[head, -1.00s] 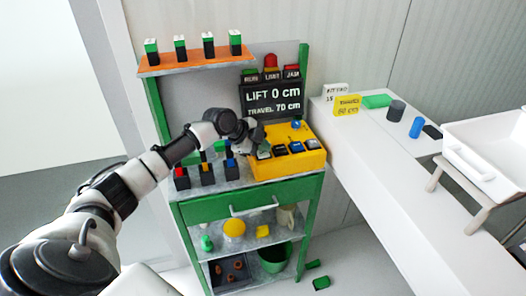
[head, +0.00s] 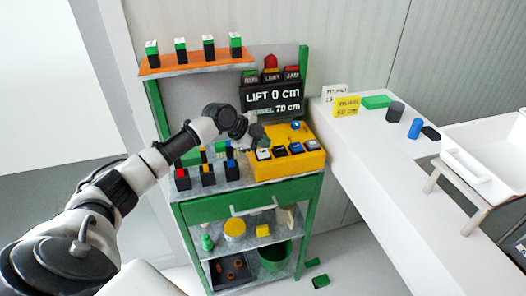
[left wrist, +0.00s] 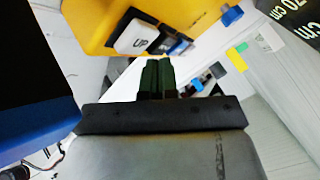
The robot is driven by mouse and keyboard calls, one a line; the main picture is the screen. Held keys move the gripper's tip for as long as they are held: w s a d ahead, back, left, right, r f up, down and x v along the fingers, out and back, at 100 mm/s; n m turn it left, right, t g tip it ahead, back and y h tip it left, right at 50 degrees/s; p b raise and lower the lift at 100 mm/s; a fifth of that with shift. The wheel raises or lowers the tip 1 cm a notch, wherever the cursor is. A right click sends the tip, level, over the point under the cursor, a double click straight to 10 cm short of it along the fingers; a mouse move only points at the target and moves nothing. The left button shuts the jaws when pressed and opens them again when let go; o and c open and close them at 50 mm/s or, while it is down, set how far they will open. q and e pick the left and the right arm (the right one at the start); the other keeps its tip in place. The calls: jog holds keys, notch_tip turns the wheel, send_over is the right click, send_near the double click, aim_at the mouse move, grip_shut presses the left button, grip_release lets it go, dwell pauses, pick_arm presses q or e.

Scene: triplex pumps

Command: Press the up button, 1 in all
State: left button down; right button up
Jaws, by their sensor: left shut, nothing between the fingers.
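The yellow control box (head: 290,168) stands on the green cart's top and also fills the upper part of the left wrist view (left wrist: 100,12). Its white up button (left wrist: 136,38), marked UP, is at the left end of a button row; it shows in the head view too (head: 263,154). My left gripper (head: 258,137) is just above and behind that button. In the left wrist view its dark fingers (left wrist: 157,68) are shut and empty, close to the button; I cannot tell whether they touch it.
Several small switch blocks (head: 207,173) stand left of the box. An orange shelf (head: 190,64) is at upper left. A white counter (head: 375,165) with a white tray (head: 485,150) lies to the right.

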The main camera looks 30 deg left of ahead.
aim_at(263, 153)
pick_arm(q)
jog(key=shift+r+p, duration=1.75)
jog(key=shift+r, duration=0.8)
